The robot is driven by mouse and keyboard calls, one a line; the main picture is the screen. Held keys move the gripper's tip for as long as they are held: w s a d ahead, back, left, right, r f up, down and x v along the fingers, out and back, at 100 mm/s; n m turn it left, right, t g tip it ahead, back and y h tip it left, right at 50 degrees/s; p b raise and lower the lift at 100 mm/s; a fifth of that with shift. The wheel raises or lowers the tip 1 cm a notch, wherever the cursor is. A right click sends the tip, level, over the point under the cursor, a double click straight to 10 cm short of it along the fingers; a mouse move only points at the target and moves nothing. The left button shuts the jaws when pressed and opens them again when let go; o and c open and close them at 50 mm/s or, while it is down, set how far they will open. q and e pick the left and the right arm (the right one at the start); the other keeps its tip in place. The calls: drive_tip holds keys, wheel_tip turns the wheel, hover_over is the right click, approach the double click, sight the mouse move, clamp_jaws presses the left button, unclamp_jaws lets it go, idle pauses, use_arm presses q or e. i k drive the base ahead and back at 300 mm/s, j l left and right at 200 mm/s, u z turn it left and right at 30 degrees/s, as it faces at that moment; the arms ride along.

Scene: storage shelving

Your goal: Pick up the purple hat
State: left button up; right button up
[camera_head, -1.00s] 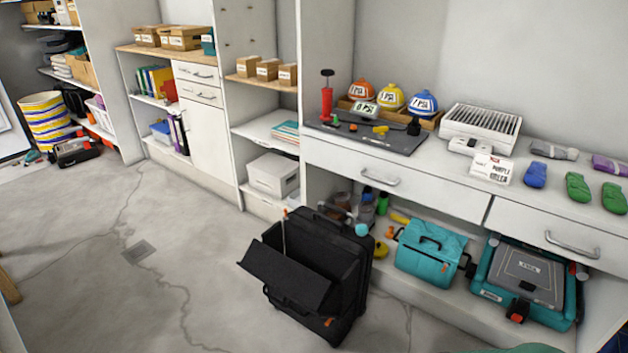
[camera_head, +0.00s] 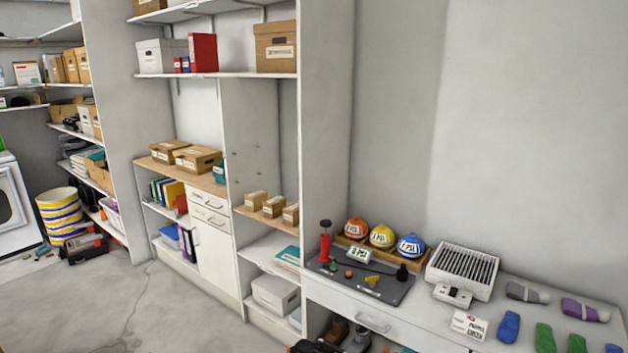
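No purple hat can be made out in the head view. Three round, hat-like items sit in a row in a wooden tray (camera_head: 428,262) on the counter: an orange one (camera_head: 356,229), a yellow one (camera_head: 382,236) and a blue one (camera_head: 411,246). They have white labels. A purple item (camera_head: 583,310) lies flat at the counter's right end; its shape is not that of a hat. Neither of my grippers is in view.
The white counter (camera_head: 400,325) also bears a dark mat (camera_head: 385,292), a white slotted box (camera_head: 463,271) and blue and green items. Shelves with cardboard boxes (camera_head: 276,46) stand left. Open concrete floor (camera_head: 90,300) lies at lower left.

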sight(570, 307)
drive_tip(key=z, duration=1.6)
